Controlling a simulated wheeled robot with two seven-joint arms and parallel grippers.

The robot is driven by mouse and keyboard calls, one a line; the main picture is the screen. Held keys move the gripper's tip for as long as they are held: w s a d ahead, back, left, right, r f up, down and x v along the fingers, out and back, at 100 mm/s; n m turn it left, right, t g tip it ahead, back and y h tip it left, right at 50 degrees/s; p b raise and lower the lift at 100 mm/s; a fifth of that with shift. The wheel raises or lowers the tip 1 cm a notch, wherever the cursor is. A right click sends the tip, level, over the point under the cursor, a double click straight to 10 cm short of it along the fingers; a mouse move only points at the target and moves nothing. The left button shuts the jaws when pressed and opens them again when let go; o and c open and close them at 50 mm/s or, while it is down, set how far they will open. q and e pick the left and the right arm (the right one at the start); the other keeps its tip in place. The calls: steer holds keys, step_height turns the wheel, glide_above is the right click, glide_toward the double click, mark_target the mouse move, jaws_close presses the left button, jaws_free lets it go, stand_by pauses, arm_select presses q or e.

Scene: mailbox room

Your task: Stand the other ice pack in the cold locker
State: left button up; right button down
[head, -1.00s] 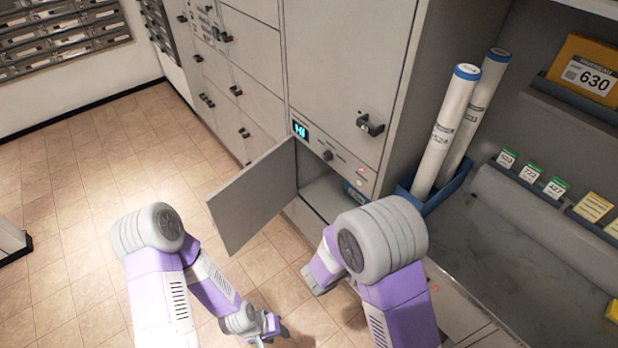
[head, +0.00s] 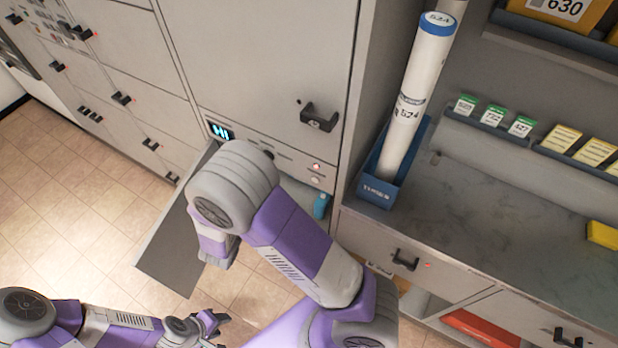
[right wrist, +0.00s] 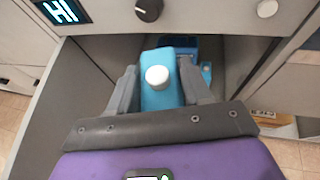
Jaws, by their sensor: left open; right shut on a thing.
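My right gripper (right wrist: 159,74) is shut on a light-blue ice pack (right wrist: 158,97) with a white cap, at the mouth of the cold locker (right wrist: 98,60). Deeper inside, blue objects (right wrist: 206,72) show partly behind the held pack; I cannot tell exactly what they are. In the head view my right arm hides the gripper and most of the opening. A light-blue piece (head: 322,205) shows at the opening's right side; I cannot tell which thing it is. The locker door (head: 172,247) hangs open to the left. My left gripper (head: 212,322) is open and empty, low over the floor.
The locker's lit display (head: 220,131) and a dark knob (right wrist: 149,9) sit above the opening. Floor (head: 60,210) is clear at left.

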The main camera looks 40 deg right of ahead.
step_height(320, 180, down, 3)
steer(key=shift+r+b, duration=0.15)
steer(key=shift+b, duration=0.75)
arm_select(q)
step_height(320, 180, down, 2)
steer(key=shift+p, duration=0.4)
arm_select(e)
steer(key=shift+r, duration=0.3)
steer(key=shift+r, duration=0.1)
